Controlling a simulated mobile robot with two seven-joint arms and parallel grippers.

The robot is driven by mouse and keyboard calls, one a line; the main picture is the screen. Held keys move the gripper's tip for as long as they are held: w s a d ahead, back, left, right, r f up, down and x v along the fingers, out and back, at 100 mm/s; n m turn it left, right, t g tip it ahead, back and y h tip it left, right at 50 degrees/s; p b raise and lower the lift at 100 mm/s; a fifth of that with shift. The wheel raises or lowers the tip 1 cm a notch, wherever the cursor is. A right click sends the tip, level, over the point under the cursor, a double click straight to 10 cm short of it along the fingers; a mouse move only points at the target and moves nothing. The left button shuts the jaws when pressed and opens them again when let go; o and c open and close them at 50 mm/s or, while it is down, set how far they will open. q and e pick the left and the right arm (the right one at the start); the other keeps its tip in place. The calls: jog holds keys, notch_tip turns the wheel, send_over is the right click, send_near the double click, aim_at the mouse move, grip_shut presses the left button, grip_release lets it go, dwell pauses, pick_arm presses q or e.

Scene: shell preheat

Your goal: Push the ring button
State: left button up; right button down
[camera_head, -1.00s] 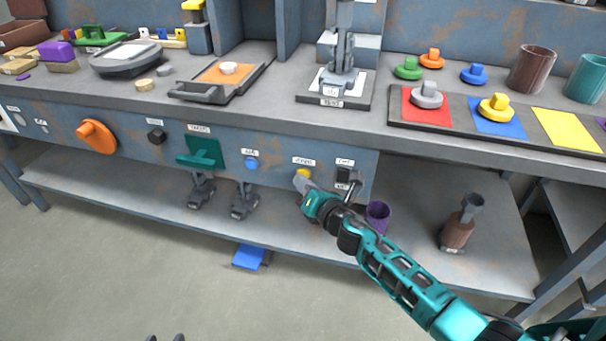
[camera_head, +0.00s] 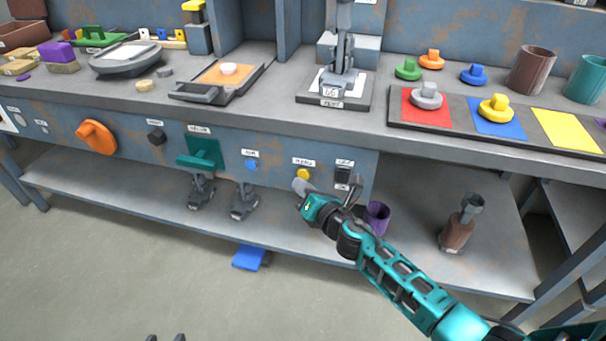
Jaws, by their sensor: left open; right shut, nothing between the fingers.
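A round yellow button (camera_head: 303,174) sits on the bench's front panel under a small white label. A round blue button (camera_head: 251,164) sits further left on the same panel, also under a label. The label lettering is too blurred to tell which one is the ring button. My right gripper (camera_head: 298,186) is shut and empty, its tip just below the yellow button; contact cannot be made out. My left gripper (camera_head: 165,338) is open and empty at the bottom edge, only its dark fingertips showing, well away from the panel.
A dark switch (camera_head: 343,175) is right of the yellow button. A green handle (camera_head: 204,153), black knob (camera_head: 156,137) and orange knob (camera_head: 96,137) are further left. A purple cup (camera_head: 377,217) and brown bottle (camera_head: 458,230) stand on the lower shelf.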

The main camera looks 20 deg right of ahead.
jog(key=shift+s+a, duration=0.15)
jog(key=shift+s, duration=0.1)
pick_arm(q)
jog(key=shift+r, duration=0.2)
pick_arm(e)
jog(key=s+a, duration=0.1)
jog(key=s, duration=0.1)
jog(key=s+a, duration=0.1)
jog(key=s, duration=0.1)
jog(key=shift+a, duration=0.35)
dwell(0.6)
jog(key=s+f+m+g, duration=0.2)
jog(key=s+m+g, duration=0.1)
jog(key=s+m, duration=0.9)
jog(key=s+f+m+g, duration=0.2)
jog(key=s+m, duration=0.6)
jog(key=m, duration=0.8)
pick_arm(q)
jog(key=s+a+r+y+p, duration=0.1)
jog(key=a+r+p, duration=0.2)
jog(key=r+p, duration=0.8)
jog(key=p, duration=0.5)
jog(key=shift+s+a, duration=0.15)
jog(key=shift+s, duration=0.15)
pick_arm(e)
notch_tip(320, 180, up, 12)
jog(key=s+d+h, duration=0.1)
jog(key=d, duration=0.1)
jog(key=shift+s+f, duration=0.2)
jog(key=shift+s, duration=0.05)
